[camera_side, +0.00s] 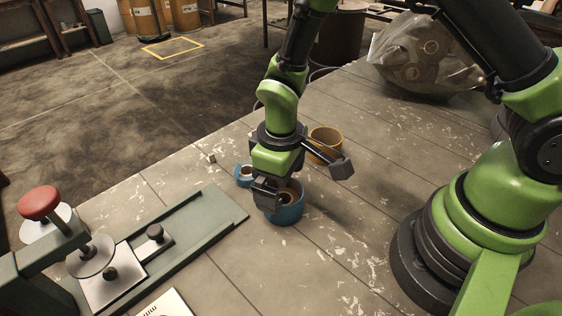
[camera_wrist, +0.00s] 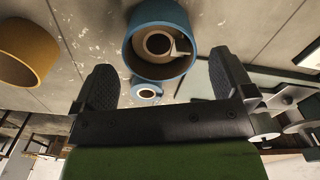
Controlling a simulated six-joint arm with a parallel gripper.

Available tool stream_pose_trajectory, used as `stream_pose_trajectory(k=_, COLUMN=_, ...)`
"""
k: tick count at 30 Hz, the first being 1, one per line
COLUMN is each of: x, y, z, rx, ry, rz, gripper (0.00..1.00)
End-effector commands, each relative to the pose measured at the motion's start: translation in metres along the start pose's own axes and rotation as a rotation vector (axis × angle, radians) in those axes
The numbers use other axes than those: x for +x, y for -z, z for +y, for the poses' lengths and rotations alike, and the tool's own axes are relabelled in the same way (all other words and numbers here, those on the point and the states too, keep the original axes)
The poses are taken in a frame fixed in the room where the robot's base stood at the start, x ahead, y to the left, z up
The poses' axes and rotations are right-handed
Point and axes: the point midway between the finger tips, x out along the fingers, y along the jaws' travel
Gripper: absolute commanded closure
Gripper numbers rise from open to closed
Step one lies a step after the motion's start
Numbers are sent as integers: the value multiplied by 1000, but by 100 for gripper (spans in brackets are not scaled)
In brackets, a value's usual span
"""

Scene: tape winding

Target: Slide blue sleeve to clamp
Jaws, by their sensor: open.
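The blue sleeve (camera_side: 287,213) stands on the workbench below my gripper, with a smaller roll with a brown core inside it. In the wrist view the blue sleeve (camera_wrist: 165,12) lies ahead of my fingers, between their lines. My gripper (camera_side: 303,180) is open and empty, with one finger on each side above the sleeve. Both fingers also show in the wrist view (camera_wrist: 162,80). The clamp fixture (camera_side: 90,255) stands at the lower left on a green base, with a red knob (camera_side: 39,202). Whether my fingers touch the sleeve cannot be told.
A small blue roll (camera_side: 243,175) lies just left of the sleeve. A yellow sleeve (camera_side: 328,138) stands behind my gripper. A clear bag of rolls (camera_side: 425,55) lies at the back right.

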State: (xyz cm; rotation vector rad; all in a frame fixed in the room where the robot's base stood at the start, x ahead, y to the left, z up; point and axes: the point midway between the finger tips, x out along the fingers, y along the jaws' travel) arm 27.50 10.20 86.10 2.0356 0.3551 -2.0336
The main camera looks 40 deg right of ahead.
Motion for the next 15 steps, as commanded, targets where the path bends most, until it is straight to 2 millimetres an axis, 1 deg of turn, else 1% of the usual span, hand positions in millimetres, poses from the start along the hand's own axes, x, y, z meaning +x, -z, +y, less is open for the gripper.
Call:
stream_pose_trajectory(k=1, x=-11, y=1, z=0, rx=0, ry=0, rz=5, gripper=0)
stream_pose_trajectory(k=6, x=-37, y=1, z=0, rx=-1, ry=0, rz=4, gripper=0)
stream_pose_trajectory(k=10, x=-47, y=0, z=0, rx=-1, ry=0, rz=1, gripper=0)
stream_pose_trajectory(k=15, x=-50, y=0, z=0, rx=-1, ry=0, rz=-1, gripper=0)
